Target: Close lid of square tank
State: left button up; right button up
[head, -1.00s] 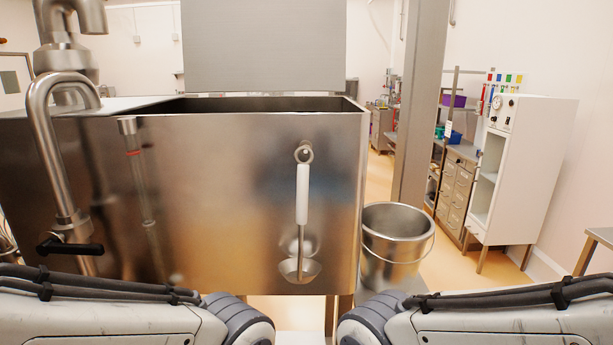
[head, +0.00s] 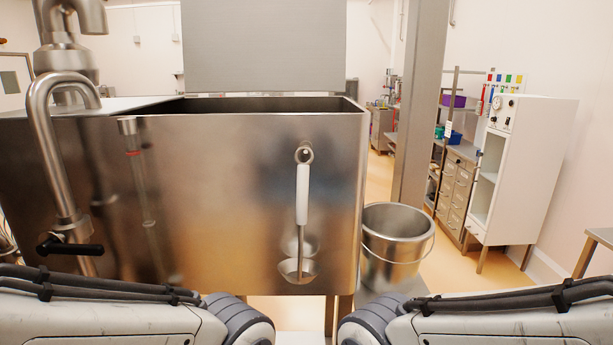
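The square steel tank (head: 230,200) stands right in front of me and fills the left and middle of the head view. Its lid (head: 264,45) is a flat grey panel standing upright at the back of the opening (head: 265,104), so the tank is open on its right part. The top of the lid is cut off by the picture edge. My two arms show at the bottom left and bottom right, but neither gripper is in view.
A ladle with a white handle (head: 303,194) hangs on the tank's front. A curved pipe (head: 42,110) with a black-handled valve (head: 70,246) stands at the left. A steel bucket (head: 397,245) and a post (head: 420,100) are right of the tank. A white cabinet (head: 540,150) stands farther right.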

aim_at(229, 46)
jog(key=u, duration=2)
jog(key=k, duration=2.85)
jog(key=z, duration=2.1)
jog(key=i, duration=4.35)
